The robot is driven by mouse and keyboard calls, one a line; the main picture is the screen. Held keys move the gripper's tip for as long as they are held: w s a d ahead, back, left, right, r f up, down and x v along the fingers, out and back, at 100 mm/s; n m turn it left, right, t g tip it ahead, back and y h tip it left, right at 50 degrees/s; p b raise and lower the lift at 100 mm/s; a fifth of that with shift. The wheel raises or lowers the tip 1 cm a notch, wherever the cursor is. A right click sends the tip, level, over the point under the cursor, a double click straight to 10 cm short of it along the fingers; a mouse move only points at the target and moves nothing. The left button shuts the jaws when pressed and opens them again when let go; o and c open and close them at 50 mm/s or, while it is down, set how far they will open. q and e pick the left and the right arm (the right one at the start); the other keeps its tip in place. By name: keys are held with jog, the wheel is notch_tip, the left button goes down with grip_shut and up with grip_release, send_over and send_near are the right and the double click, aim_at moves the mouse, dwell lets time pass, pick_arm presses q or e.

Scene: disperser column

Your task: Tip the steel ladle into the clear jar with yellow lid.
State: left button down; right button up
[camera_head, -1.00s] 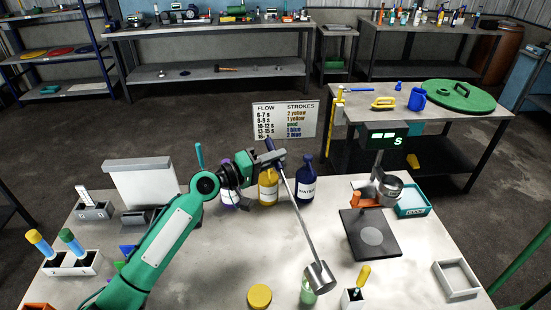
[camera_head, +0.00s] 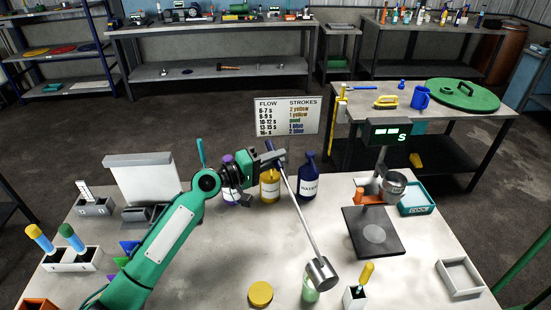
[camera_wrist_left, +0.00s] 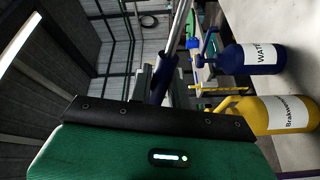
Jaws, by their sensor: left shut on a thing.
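My left gripper (camera_head: 268,158) is shut on the dark blue grip of the steel ladle (camera_head: 300,212), which also shows in the left wrist view (camera_wrist_left: 163,82). The ladle's long shaft slants down to the right. Its steel bowl (camera_head: 321,273) hangs at the jar's mouth and hides part of it; I cannot tell if they touch or what the bowl holds. The clear jar (camera_head: 310,291) looks pale green and stands at the table's front. A round yellow lid (camera_head: 260,294) is on the table left of the jar. My right gripper is not in view.
A yellow bottle (camera_head: 269,186) and a dark blue bottle (camera_head: 308,180) stand behind the ladle. A black plate (camera_head: 372,233) lies right of the shaft. A small white holder with a yellow-handled tool (camera_head: 366,275) stands close right of the jar. An empty tray (camera_head: 460,278) is farther right.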

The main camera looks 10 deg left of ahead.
pick_arm(q)
jog(key=shift+w+a+f+n+b, duration=0.25)
jog(key=shift+f+n+b, duration=0.1)
jog(key=shift+f, duration=0.25)
jog(key=shift+w+a+f+n+b, duration=0.1)
jog(key=shift+w+f+n+b, duration=0.2)
jog(key=shift+f, duration=0.3)
jog(key=shift+f, duration=0.2)
jog(key=shift+a, duration=0.1)
dwell(1.0)
